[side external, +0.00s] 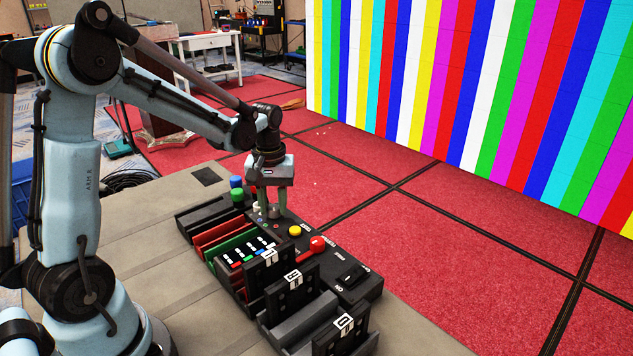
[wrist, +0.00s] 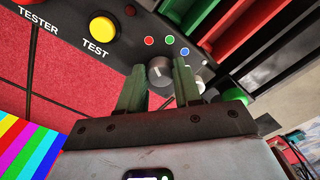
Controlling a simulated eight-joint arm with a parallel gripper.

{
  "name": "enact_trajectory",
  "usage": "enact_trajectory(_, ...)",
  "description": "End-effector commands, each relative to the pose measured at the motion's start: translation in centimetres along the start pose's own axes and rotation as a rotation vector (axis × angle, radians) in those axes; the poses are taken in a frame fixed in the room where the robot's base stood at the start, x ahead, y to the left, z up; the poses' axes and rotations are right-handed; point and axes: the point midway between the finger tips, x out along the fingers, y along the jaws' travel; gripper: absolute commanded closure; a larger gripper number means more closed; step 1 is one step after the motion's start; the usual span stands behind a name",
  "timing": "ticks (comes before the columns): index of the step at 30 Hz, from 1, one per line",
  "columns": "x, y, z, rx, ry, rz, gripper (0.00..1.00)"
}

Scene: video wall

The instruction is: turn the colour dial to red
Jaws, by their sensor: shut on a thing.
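The colour dial (wrist: 160,71) is a small grey knob on the black control panel, with a pale pointer mark. In the side external view my gripper (side external: 268,203) points down at the panel, and the fingers partly hide the dial. Which dot the mark points to is hard to tell.
A yellow test button (side external: 295,231) and a red-topped control (side external: 317,244) stand near the dial. Blue and green round pieces (side external: 237,190) stand at the far end of the console. Black slotted racks fill the near side. The video wall (side external: 480,90) shows vertical coloured stripes.

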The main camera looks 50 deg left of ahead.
Motion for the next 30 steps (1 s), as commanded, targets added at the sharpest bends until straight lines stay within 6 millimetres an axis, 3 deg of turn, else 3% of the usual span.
enact_trajectory(13, -0.08, 0.03, -0.1, -0.012, 0.002, 0.001, 0.97)
enact_trajectory(14, -0.08, 0.03, -0.1, -0.012, 0.002, 0.001, 0.65)
enact_trajectory(18, -0.06, 0.02, -0.08, -0.012, 0.002, 0.001, 0.44)
enact_trajectory(30, -0.49, 0.01, -0.04, -0.011, 0.001, 0.0, 0.41)
